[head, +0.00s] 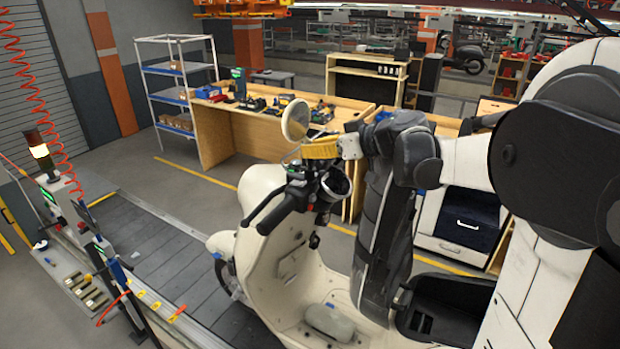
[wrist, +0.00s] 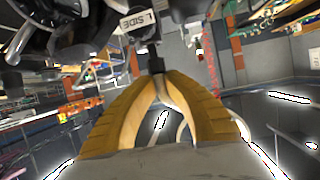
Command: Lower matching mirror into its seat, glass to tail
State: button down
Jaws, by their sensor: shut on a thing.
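A round cream mirror (head: 296,119) stands upright above the scooter's handlebar in the head view. My gripper (head: 309,150) comes in from the right, its yellow fingers shut on the mirror's stem just below the round head. In the wrist view my gripper (wrist: 157,78) pinches the dark stem (wrist: 156,64) between its fingertips. The mirror's seat and the stem's lower end cannot be made out. I cannot tell which face is glass.
The scooter stands at the grey slat conveyor (head: 145,245). A wooden workbench (head: 240,135) with tools and a metal shelf rack (head: 172,85) stand behind. A station with a lit signal lamp (head: 39,150) is at left.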

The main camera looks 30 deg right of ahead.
jog(key=shift+f, duration=0.15)
jog(key=shift+f+b, duration=0.3)
jog(key=shift+b, duration=0.1)
jog(key=shift+f, duration=0.1)
jog(key=shift+f+b, duration=0.3)
jog(key=shift+b, duration=0.1)
jog(key=shift+f, duration=0.15)
dwell(0.3)
jog(key=shift+s+f, duration=0.15)
jog(key=c, duration=1.5)
grip_release()
jog(key=shift+o, duration=0.3)
